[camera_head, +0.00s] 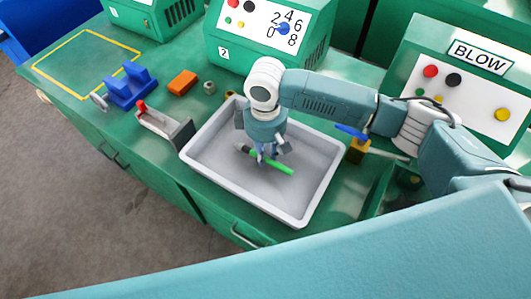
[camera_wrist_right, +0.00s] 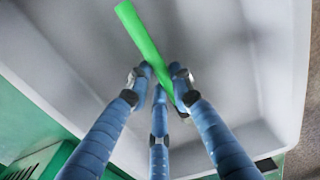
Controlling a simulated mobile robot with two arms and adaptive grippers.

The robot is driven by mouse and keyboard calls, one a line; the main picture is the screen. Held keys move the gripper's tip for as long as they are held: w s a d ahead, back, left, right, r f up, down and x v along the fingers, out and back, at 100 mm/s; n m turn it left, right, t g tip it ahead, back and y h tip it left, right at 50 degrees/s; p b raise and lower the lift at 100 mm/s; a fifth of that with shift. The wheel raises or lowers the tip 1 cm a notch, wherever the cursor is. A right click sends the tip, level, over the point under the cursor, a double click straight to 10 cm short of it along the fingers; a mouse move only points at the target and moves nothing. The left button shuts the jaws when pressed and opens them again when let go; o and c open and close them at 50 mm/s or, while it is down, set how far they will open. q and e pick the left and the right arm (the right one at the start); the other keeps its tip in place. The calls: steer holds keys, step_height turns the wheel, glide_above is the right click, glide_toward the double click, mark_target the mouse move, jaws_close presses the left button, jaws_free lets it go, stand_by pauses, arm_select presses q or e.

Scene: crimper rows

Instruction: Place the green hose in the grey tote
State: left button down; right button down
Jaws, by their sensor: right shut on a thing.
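The green hose (camera_head: 279,165) is a short bright green length with a black part at its left end in the head view. My right gripper (camera_head: 262,155) points down inside the grey tote (camera_head: 318,190) and is shut on the hose. The right wrist view shows its blue fingers (camera_wrist_right: 160,88) closed around the hose (camera_wrist_right: 140,35), with the tote's pale floor behind. I cannot tell whether the hose touches the floor. The gripper hides part of the hose. My left gripper is not in view.
The tote stands on a green bench. Left of it are a grey device with a red knob (camera_head: 165,128), an orange block (camera_head: 182,82) and a blue vise (camera_head: 130,88). A yellow valve with a blue handle (camera_head: 357,149) stands close to its right. A BLOW panel (camera_head: 455,85) is behind.

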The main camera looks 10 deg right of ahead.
steer(key=shift+f, duration=0.4)
steer(key=shift+f, duration=0.3)
steer(key=c, duration=1.5)
jaws_free()
steer(key=shift+s+f, duration=0.1)
steer(key=shift+f, duration=0.05)
steer(key=shift+c, duration=0.2)
steer(key=shift+r, duration=0.3)
step_height(320, 180, up, 12)
steer(key=b, duration=0.1)
steer(key=shift+r, duration=0.2)
